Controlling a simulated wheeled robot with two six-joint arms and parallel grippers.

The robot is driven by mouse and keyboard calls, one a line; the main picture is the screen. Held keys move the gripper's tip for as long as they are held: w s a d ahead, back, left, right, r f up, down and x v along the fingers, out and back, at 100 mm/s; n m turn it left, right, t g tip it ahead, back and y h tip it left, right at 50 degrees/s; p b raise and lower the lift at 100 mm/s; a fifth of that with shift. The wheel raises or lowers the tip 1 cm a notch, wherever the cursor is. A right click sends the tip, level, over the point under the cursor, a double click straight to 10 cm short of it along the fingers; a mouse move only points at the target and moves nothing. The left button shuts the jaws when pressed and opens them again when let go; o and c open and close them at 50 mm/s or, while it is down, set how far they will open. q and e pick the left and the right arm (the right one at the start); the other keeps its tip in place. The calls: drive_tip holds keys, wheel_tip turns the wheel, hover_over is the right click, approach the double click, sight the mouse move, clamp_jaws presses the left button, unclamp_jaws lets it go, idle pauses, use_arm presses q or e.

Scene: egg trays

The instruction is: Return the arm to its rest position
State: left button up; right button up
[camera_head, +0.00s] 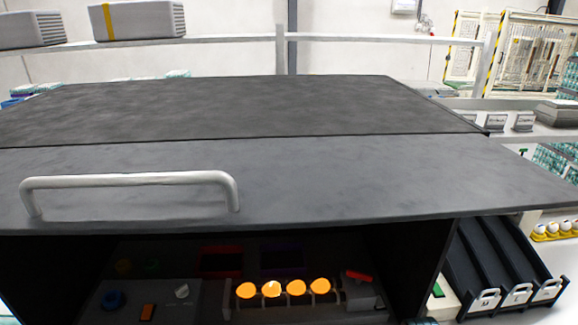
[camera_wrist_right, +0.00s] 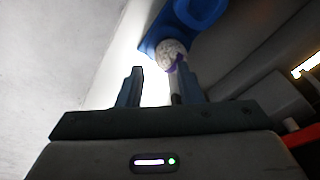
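Neither arm shows in the head view. In the right wrist view my right gripper (camera_wrist_right: 158,82) has its two fingers apart, with bright space between them. A pale speckled round thing, perhaps an egg (camera_wrist_right: 172,53), lies just beyond the fingertips, close to the right finger, at a blue holder (camera_wrist_right: 198,12). A small purple and grey part shows beside the right finger; I cannot tell what it is. My left gripper is in neither view.
A dark cabinet (camera_head: 240,110) with a white handle (camera_head: 130,181) fills the head view. Inside its open front, several glowing orange eggs (camera_head: 295,287) sit in a row. Black sloped trays (camera_head: 490,260) stand at the right, with white eggs in a yellow tray (camera_head: 545,237) beyond.

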drive_tip(key=s+r+n+t, duration=0.15)
drive_tip(key=s+n, duration=0.35)
drive_tip(key=s, duration=0.5)
drive_tip(key=s+r+n, duration=0.3)
drive_tip(key=s+n, duration=0.2)
drive_tip(key=s, duration=0.5)
drive_tip(key=d+f+g+b, duration=0.15)
drive_tip(key=f+b, duration=0.25)
drive_tip(key=f, duration=1.5)
drive_tip(key=d+f+b, duration=0.2)
drive_tip(key=f+b, duration=0.2)
drive_tip(key=f, duration=1.6)
drive_tip(key=s+f+b, duration=0.3)
drive_tip(key=s+f, duration=0.6)
drive_tip(key=f, duration=0.3)
drive_tip(key=s+d+f+b, duration=0.1)
drive_tip(key=s+f+b, duration=0.2)
drive_tip(key=s+f, duration=0.6)
wheel_tip(320, 180, down, 4)
drive_tip(key=shift+s+r+g, duration=0.1)
drive_tip(key=shift+s+g, duration=0.25)
drive_tip(key=shift+g, duration=0.05)
